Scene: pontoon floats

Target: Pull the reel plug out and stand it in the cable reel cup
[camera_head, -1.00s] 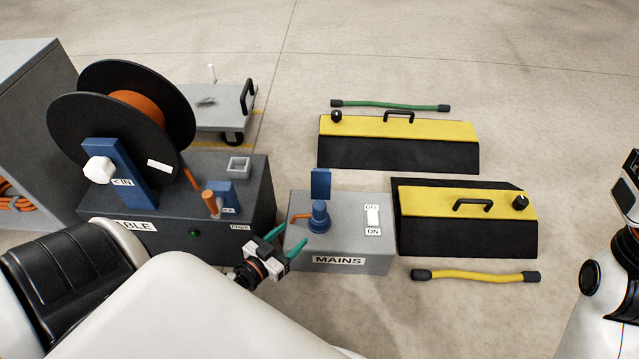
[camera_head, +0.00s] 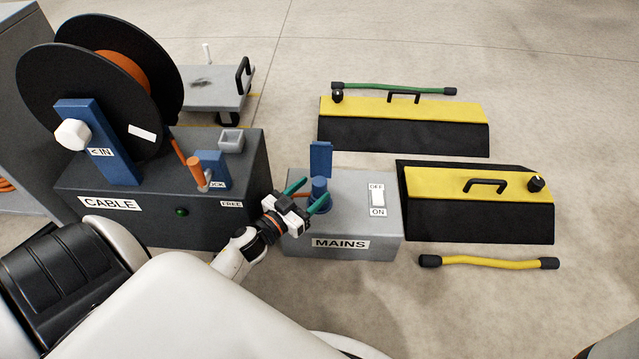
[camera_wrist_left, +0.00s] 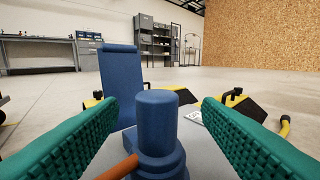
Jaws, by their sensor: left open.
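The blue reel plug (camera_head: 320,186) stands upright in the grey mains box (camera_head: 345,243); it also shows in the left wrist view (camera_wrist_left: 157,122). An orange cable runs from its base. My left gripper (camera_head: 306,194) is open at the near left of the plug. In the left wrist view the green fingers (camera_wrist_left: 158,112) stand on either side of the plug, with gaps visible. The cable reel cup, a small grey square cup (camera_head: 231,140), sits on the dark cable box (camera_head: 120,228) and looks empty. My right gripper is out of view.
A blue upright plate (camera_head: 321,159) stands right behind the plug. The mains switch (camera_head: 378,197) is to its right. An orange lever (camera_head: 197,175) and the black reel (camera_head: 85,90) stand near the cup. Yellow-black ramps (camera_head: 480,205) lie right.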

